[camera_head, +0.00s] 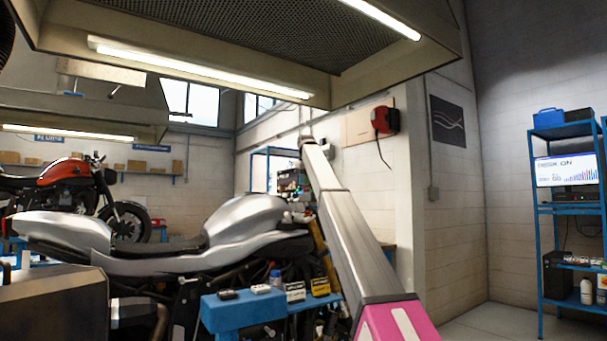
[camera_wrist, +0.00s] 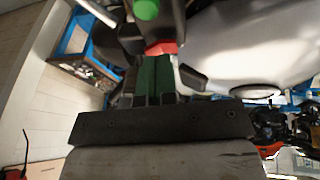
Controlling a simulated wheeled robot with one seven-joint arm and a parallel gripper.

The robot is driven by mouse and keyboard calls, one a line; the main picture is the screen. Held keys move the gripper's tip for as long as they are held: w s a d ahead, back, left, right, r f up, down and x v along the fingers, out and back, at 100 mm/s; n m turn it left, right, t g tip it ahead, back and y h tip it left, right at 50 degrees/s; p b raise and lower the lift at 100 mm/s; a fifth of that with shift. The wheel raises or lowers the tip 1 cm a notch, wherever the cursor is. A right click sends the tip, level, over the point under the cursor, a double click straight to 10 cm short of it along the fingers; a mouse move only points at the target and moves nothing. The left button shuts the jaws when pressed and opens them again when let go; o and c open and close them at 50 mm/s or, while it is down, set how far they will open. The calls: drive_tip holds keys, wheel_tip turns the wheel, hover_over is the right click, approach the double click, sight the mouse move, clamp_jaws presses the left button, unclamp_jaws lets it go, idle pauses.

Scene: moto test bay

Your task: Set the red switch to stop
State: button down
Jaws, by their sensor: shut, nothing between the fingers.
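In the wrist view a small red part (camera_wrist: 160,48), which looks like the red switch, sits on a dark housing just beyond my fingertips. A round green button (camera_wrist: 146,9) is above it. My gripper (camera_wrist: 153,60) is shut, its two green-padded fingers side by side and empty. The fingertips are very close to the red part; I cannot tell whether they touch it. The switch's position is not readable. The silver motorcycle (camera_head: 245,220) stands in front of me in the head view, with my arm reaching over its front end. The switch and my fingers cannot be made out there.
The motorcycle's silver tank (camera_wrist: 245,45) fills the right of the wrist view. A blue bench (camera_head: 240,308) with small boxes stands in front of the motorcycle. A lit hood (camera_head: 200,71) hangs overhead. A blue shelf (camera_head: 556,225) stands at the right, with open floor before it.

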drive_tip(key=shift+w+d+f, duration=0.1)
drive_tip(key=shift+d+f, duration=0.1)
drive_tip(key=shift+f, duration=0.2)
